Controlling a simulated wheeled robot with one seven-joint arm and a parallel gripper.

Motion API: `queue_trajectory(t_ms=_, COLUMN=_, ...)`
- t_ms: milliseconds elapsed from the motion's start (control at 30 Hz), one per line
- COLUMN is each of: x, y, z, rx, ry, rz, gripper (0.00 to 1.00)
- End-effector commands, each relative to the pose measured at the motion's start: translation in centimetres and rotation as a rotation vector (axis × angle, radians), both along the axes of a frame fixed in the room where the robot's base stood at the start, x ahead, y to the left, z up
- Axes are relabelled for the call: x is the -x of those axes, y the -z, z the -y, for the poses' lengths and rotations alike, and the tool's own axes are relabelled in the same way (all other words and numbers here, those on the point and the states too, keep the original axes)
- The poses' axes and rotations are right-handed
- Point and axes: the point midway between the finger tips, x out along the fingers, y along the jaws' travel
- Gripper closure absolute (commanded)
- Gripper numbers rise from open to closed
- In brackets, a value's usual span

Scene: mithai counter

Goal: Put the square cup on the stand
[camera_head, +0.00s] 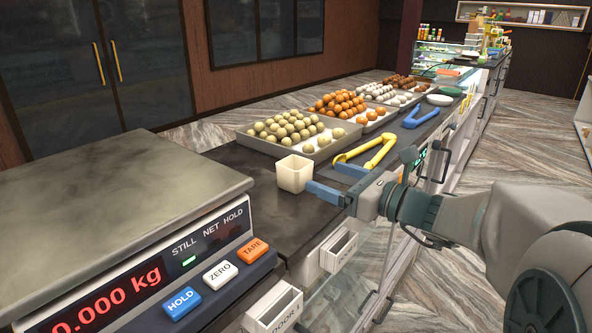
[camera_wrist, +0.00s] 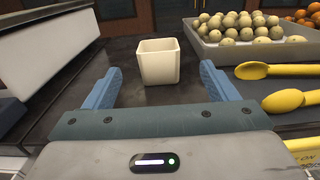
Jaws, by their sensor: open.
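The square cup (camera_head: 294,173) is cream-coloured and stands upright on the dark counter, between the scale and the tray of pale sweets. In the wrist view the cup (camera_wrist: 159,62) is ahead of my gripper (camera_wrist: 160,85), roughly centred between its two blue fingers. My gripper (camera_head: 338,182) is open and empty, close to the cup on its right in the head view. In the wrist view a gap shows on both sides of the cup, and the fingers do not touch it. I cannot clearly make out a separate stand; the scale's flat metal top (camera_head: 105,190) is at the left.
The scale's display (camera_head: 110,295) reads 0.000 kg. Yellow tongs (camera_head: 368,155) lie right of the cup, with blue tongs (camera_head: 421,116) beyond. Trays of round sweets (camera_head: 250,140) line the counter behind. Bare counter (camera_head: 235,165) lies between cup and scale.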

Motion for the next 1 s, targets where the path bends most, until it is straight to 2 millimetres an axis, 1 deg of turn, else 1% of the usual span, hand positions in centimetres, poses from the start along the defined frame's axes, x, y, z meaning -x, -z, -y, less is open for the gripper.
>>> queue_trajectory(t_ms=33, x=-0.7, y=-0.1, z=-0.9, rx=-0.001, ry=-0.004, rz=-0.001, gripper=0.20)
queue_trajectory(t_ms=200, x=-2.6, y=-0.1, z=-3.4, rx=0.002, ry=-0.004, rz=-0.001, gripper=0.20)
queue_trajectory(t_ms=467, x=-3.9, y=0.0, z=-5.0, rx=0.001, ry=-0.003, rz=0.000, gripper=0.20)
queue_trajectory(t_ms=700, x=-6.1, y=-0.1, z=-7.9, rx=0.002, ry=-0.003, rz=-0.001, gripper=0.20)
queue_trajectory(t_ms=833, x=-6.8, y=0.0, z=-8.8, rx=0.003, ry=-0.002, rz=-0.001, gripper=0.20)
queue_trajectory(t_ms=1000, x=-6.9, y=0.0, z=-9.0, rx=0.003, ry=-0.001, rz=0.000, gripper=0.20)
